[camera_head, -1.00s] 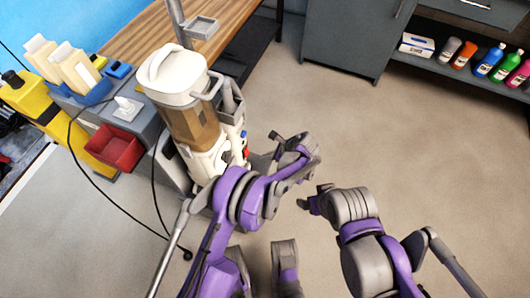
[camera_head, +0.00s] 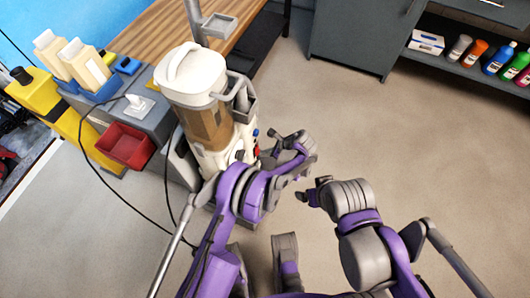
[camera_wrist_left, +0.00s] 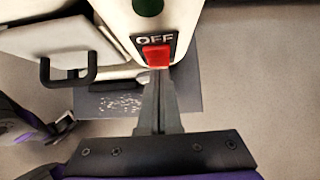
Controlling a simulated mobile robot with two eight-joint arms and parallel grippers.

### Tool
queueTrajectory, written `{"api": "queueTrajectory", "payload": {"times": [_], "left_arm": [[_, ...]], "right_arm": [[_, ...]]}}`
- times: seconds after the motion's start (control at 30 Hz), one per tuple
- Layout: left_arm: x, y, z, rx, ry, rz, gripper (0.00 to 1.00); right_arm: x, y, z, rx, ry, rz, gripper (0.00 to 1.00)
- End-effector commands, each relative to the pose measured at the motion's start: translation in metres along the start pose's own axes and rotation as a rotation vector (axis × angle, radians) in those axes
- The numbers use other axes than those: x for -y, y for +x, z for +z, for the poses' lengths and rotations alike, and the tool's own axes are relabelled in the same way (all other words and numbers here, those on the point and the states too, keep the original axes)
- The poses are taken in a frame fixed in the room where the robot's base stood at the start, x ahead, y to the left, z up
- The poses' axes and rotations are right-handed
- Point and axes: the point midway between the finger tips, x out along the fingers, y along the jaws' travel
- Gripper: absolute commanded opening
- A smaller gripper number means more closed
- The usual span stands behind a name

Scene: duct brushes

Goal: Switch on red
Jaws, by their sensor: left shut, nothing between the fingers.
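The red switch (camera_wrist_left: 156,55) is on the pale front of a machine in the left wrist view, directly under an "OFF" label (camera_wrist_left: 155,40). In the head view, the red switch (camera_head: 256,151) is a small spot on the side of the machine (camera_head: 190,78), which has a white lid. My left gripper (camera_head: 272,148) is beside that face. In the left wrist view its fingers (camera_wrist_left: 160,82) are shut and empty, with the tips just below the switch; I cannot tell whether they touch it. My right gripper (camera_head: 309,192) hangs clear to the right, its finger opening unclear.
A black cable (camera_head: 112,190) hangs left of the machine. A wooden table (camera_head: 155,40) stands behind. A dark green knob (camera_wrist_left: 148,6) sits above the switch. The floor to the right is clear.

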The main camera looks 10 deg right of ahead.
Motion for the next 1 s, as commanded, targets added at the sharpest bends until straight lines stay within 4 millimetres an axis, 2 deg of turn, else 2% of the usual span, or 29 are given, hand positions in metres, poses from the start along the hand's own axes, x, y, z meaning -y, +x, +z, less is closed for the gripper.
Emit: {"api": "queueTrajectory", "payload": {"times": [0.17, 1.0], "left_arm": [[0.0, 0.01, 0.001, 0.008, 0.001, 0.001, 0.0], [0.0, -0.006, 0.014, 0.009, -0.001, 0.001, 0.0]], "right_arm": [[0.0, 0.018, 0.006, 0.007, 0.0, 0.0, 0.88], [0.0, 0.009, 0.003, 0.003, 0.0, 0.0, 0.88]]}}
